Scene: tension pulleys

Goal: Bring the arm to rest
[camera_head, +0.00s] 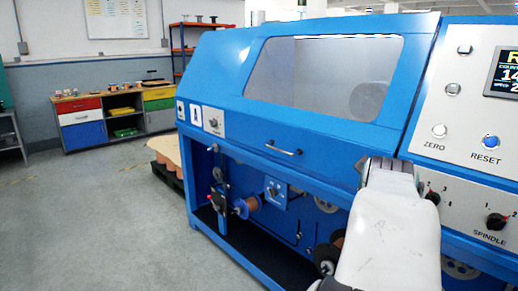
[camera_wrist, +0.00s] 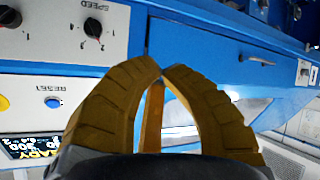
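In the wrist view my gripper (camera_wrist: 161,68) shows two curved yellow-brown ribbed fingers. Their tips come together, with at most a thin gap, and I see nothing held between them. A narrower strip of the same colour shows between the fingers. In the head view my white arm (camera_head: 388,245) reaches up from the lower right in front of the blue machine (camera_head: 310,139). The gripper's fingers cannot be made out there. In the wrist view the fingers are in front of the machine's blue panel, and I cannot tell how far away it is.
The control panel (camera_head: 467,150) with knobs and buttons is right of my arm. The machine's door handle (camera_head: 284,151) and lower pulleys, with a copper-coloured spool (camera_head: 247,207), are to the left. Grey floor (camera_head: 120,225) is open at left. A drawer bench (camera_head: 80,126) stands behind.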

